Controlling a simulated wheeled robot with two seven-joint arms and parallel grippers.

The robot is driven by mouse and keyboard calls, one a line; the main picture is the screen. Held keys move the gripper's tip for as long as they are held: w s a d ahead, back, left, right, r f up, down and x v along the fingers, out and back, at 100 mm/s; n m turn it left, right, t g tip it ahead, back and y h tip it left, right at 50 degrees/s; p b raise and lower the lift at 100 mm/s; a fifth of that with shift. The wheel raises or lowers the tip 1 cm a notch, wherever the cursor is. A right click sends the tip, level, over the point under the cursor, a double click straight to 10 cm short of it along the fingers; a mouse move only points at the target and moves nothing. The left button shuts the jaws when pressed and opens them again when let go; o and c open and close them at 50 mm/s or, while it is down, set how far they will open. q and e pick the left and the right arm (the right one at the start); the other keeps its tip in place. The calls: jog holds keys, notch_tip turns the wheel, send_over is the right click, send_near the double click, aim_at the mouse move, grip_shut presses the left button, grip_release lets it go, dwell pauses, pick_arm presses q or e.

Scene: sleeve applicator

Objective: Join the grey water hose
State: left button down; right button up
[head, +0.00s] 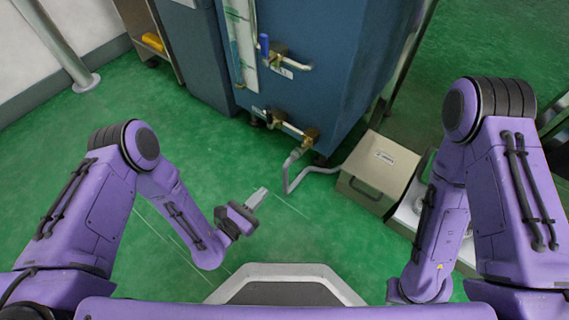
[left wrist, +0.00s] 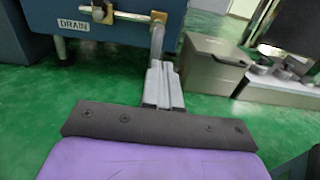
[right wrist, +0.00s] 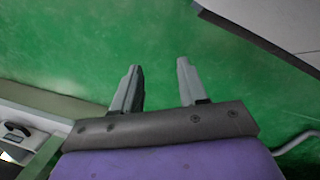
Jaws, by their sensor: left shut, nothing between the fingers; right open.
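The grey water hose (head: 287,178) runs from a grey end piece by the lower brass valve (head: 310,136) on the blue cabinet, down to the floor and right behind the beige box. I cannot tell whether its end is seated on the valve or only touching it. My left gripper (head: 262,192) is shut and empty, left of and below the hose, apart from it in the head view. In the left wrist view its closed fingers (left wrist: 163,75) overlap the hose (left wrist: 158,42) behind them. My right gripper (right wrist: 157,82) is open over bare floor; a grey hose piece (right wrist: 296,140) shows at right.
The blue cabinet (head: 300,85) stands ahead, with an upper blue-handled valve (head: 275,52) and a DRAIN label (left wrist: 74,25). A beige box (head: 380,172) with a handle stands right of the hose. The green floor (head: 170,120) left of the hose is clear.

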pick_arm(q)
jog(key=shift+a+r, duration=0.1)
jog(key=shift+a, duration=0.1)
jog(key=b, duration=0.3)
send_near(294, 157)
jog(key=b+x, duration=0.2)
jog(key=x, duration=0.4)
jog(key=shift+b, duration=0.35)
jog(key=shift+w+d, duration=0.25)
jog(key=shift+w, duration=0.15)
pick_arm(e)
jog(key=d+f, duration=0.1)
jog(key=f, duration=0.1)
jog(key=w+d+f+n, duration=0.1)
jog(key=d+f, duration=0.1)
jog(key=w+d+f+n+t+h, duration=0.1)
jog(key=d+f, duration=0.1)
jog(key=shift+w, duration=0.2)
